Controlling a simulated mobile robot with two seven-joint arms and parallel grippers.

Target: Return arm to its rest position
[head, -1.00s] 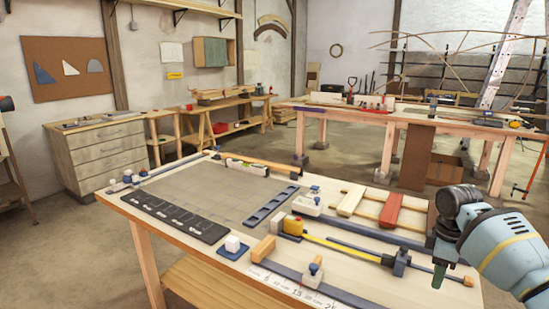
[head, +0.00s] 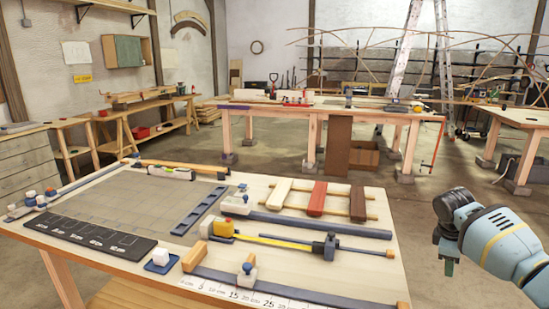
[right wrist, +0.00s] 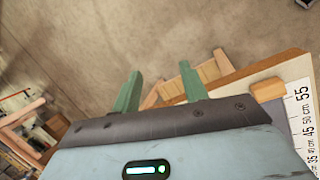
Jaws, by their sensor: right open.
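My right arm (head: 500,240) comes in from the right edge of the head view. My right gripper (head: 449,266) points down over the floor, just right of the near workbench (head: 330,265), apart from it. In the right wrist view the two green fingers of my right gripper (right wrist: 160,92) stand apart with nothing between them. Behind them that view shows the bare floor and the bench's corner. My left gripper is not in view.
A second bench (head: 300,113) and a stepladder (head: 402,60) stand behind. The floor (head: 420,205) right of the near bench is clear.

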